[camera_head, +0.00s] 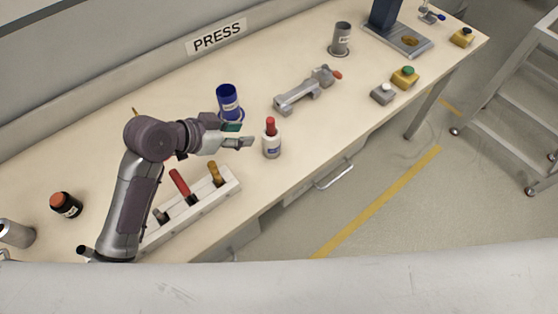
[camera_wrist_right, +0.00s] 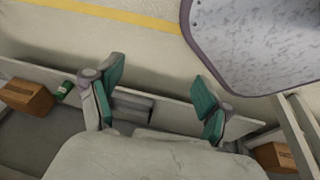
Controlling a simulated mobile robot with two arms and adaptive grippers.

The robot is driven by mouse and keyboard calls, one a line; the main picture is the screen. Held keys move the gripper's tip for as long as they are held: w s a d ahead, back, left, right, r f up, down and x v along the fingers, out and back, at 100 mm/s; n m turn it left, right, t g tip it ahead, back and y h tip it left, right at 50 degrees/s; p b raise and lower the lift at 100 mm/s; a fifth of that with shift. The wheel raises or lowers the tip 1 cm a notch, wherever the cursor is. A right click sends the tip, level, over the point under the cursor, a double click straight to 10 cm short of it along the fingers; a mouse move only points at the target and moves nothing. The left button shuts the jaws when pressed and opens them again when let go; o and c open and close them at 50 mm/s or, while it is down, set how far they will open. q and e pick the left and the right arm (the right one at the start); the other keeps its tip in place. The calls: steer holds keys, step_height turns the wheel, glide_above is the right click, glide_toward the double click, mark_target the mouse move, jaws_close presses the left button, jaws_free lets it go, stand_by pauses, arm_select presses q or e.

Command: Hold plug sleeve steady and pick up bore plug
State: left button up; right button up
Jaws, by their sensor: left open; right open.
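A white sleeve with a blue label (camera_head: 272,149) stands upright on the bench in the head view. A red plug (camera_head: 270,125) stands up out of its top; its lower part is hidden inside. My left gripper (camera_head: 241,135) is open and empty just left of the sleeve, its fingers pointing toward it with a small gap. My right gripper (camera_wrist_right: 155,76) is open and empty in the right wrist view, away from the sleeve. It does not show in the head view.
A blue cup (camera_head: 228,98) stands close behind my left gripper. A white rack (camera_head: 207,203) with several handled tools lies in front of it. A grey clamp-like fixture (camera_head: 296,97) lies to the right. A grey cup (camera_head: 340,38) and press (camera_head: 399,40) stand farther back.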

steer(key=w+a+r+n+t+y, duration=0.35)
steer(key=w+a+r+n, duration=0.25)
steer(key=w+a+r, duration=0.6)
steer(key=w+a+r+n+t+y, duration=0.1)
steer(key=w+a+r+n+t, duration=0.15)
steer(key=r, duration=0.65)
steer(key=w+a+r+n+t+y, duration=0.1)
steer(key=a+r, duration=0.3)
steer(key=r, duration=0.5)
steer(key=w+a+r+n+t+y, duration=0.1)
steer(key=w+a+r+n+t, duration=0.15)
steer(key=r, duration=0.65)
steer(key=m+h, duration=0.4)
steer(key=m, duration=0.9)
glide_toward(274, 148)
steer(key=shift+s+a+r+y, duration=0.15)
steer(key=shift+s+a+y, duration=0.15)
steer(key=shift+s, duration=0.35)
steer(key=shift+w+d+m, duration=0.3)
steer(key=shift+d+m, duration=0.05)
steer(key=shift+m, duration=0.65)
steer(key=shift+w, duration=0.25)
steer(key=x, duration=1.3)
steer(key=shift+w+d+f, duration=0.1)
steer(key=shift+d+f, duration=0.05)
steer(key=shift+f, duration=0.15)
steer(key=c, duration=1.3)
